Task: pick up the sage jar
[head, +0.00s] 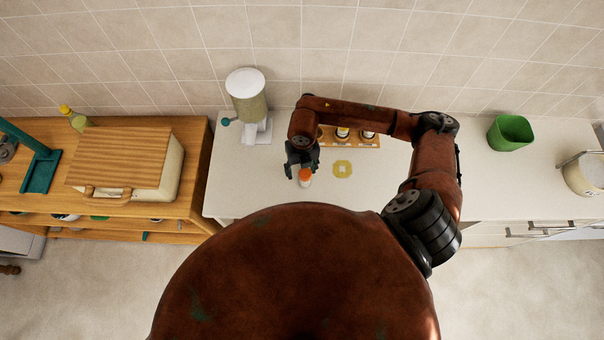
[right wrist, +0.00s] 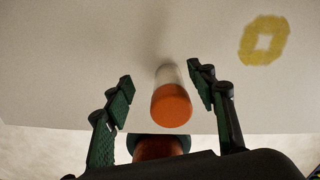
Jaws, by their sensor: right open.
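A small jar with an orange lid (head: 305,175) stands on the white counter, just in front of my right gripper (head: 301,165). No readable label shows, so I cannot tell whether it is the sage jar. In the right wrist view the jar (right wrist: 171,104) lies between the two open fingers of the right gripper (right wrist: 161,82), with a gap on both sides. Other jars (head: 343,133) stand in a wooden rack (head: 356,142) behind, partly hidden by my right arm. My left gripper is not in view.
A yellow square ring mark (head: 343,169) lies on the counter (head: 240,185) right of the jar. A white-lidded dispenser (head: 247,95) stands at the back left. A green container (head: 510,133) and a pot (head: 584,173) are at the right. A bread box (head: 125,160) is on the left cupboard.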

